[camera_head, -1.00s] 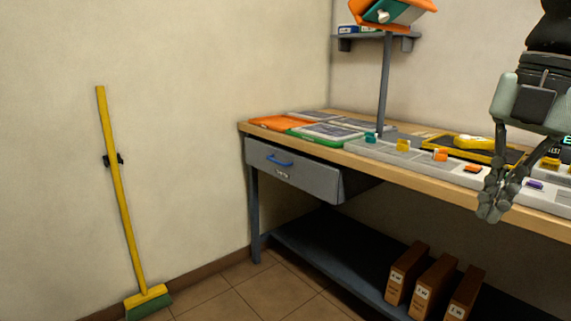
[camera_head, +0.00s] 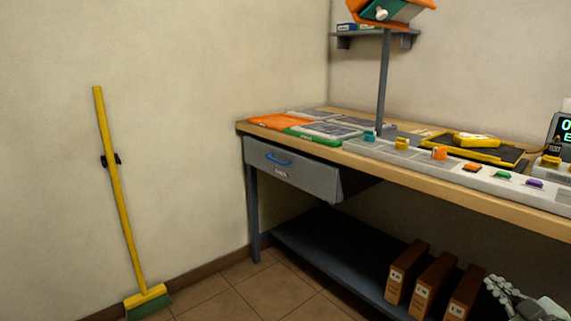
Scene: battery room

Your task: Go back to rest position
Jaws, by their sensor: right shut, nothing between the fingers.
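My right gripper (camera_head: 494,284) shows at the lower right corner of the head view, below the bench top and in front of the lower shelf. Its fingers are shut and hold nothing. The rest of my right arm is cut off by the frame's edge. My left gripper is not in the picture. The wooden workbench (camera_head: 437,187) stands on the right, and my right gripper is apart from its top.
A grey drawer (camera_head: 291,170) with a blue handle sits partly open under the bench. Brown binders (camera_head: 433,285) stand on the lower shelf (camera_head: 330,255), close to my right gripper. A yellow broom (camera_head: 121,200) leans on the left wall. The tiled floor (camera_head: 270,293) at front is clear.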

